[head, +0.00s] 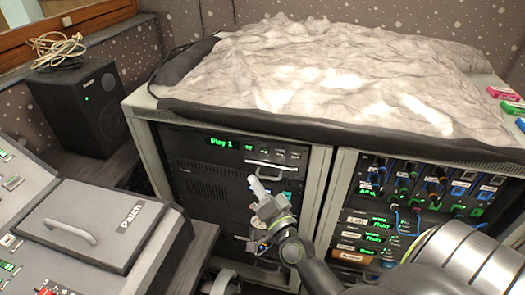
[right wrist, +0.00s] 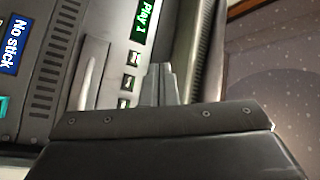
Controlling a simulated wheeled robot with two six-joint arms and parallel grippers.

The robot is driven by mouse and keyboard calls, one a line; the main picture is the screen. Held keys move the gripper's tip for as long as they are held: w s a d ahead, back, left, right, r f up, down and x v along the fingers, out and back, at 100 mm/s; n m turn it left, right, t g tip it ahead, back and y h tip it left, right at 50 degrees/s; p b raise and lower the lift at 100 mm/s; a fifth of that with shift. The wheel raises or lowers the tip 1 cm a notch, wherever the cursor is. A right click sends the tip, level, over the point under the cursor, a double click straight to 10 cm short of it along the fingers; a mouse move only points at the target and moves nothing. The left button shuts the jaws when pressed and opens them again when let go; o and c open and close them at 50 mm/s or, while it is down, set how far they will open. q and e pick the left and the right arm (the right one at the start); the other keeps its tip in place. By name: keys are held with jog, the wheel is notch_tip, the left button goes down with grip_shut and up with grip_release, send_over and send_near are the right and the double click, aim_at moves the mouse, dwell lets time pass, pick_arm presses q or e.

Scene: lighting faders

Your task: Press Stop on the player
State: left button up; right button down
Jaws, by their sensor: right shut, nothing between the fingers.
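The player (head: 221,143) is a dark unit at the top of the left rack, with a green display reading "Play 1". A row of small buttons (head: 279,153) runs to the right of the display. In the right wrist view the display (right wrist: 146,20) appears turned on its side, with several lit buttons (right wrist: 127,82) below it. Their markings are too small to read. My right gripper (head: 256,186) is shut and empty, in front of the rack just below the player. Its fingertips (right wrist: 158,72) show beside the buttons in the wrist view; contact cannot be told. My left gripper is not in view.
A slot with a pale handle (head: 272,165) lies under the buttons. A second rack (head: 385,210) with cables and green displays stands to the right. A grey console (head: 95,225) fills the left. A crumpled cloth (head: 330,70) covers the rack top. A black speaker (head: 80,105) stands behind.

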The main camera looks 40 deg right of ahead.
aim_at(256, 146)
jog(key=w+d, duration=0.5)
jog(key=d, duration=0.1)
jog(key=shift+w+d, duration=0.35)
jog(key=shift+w, duration=0.05)
dwell(1.9)
jog(key=shift+w+d, duration=0.25)
jog(key=shift+d, duration=0.05)
jog(key=shift+w+d, duration=0.2)
jog(key=shift+d, duration=0.05)
dwell(0.6)
jog(key=shift+s+a+p, duration=0.1)
jog(key=shift+a+p, duration=0.05)
jog(key=shift+p, duration=0.15)
jog(key=shift+s+a, duration=0.4)
jog(key=shift+a, duration=0.05)
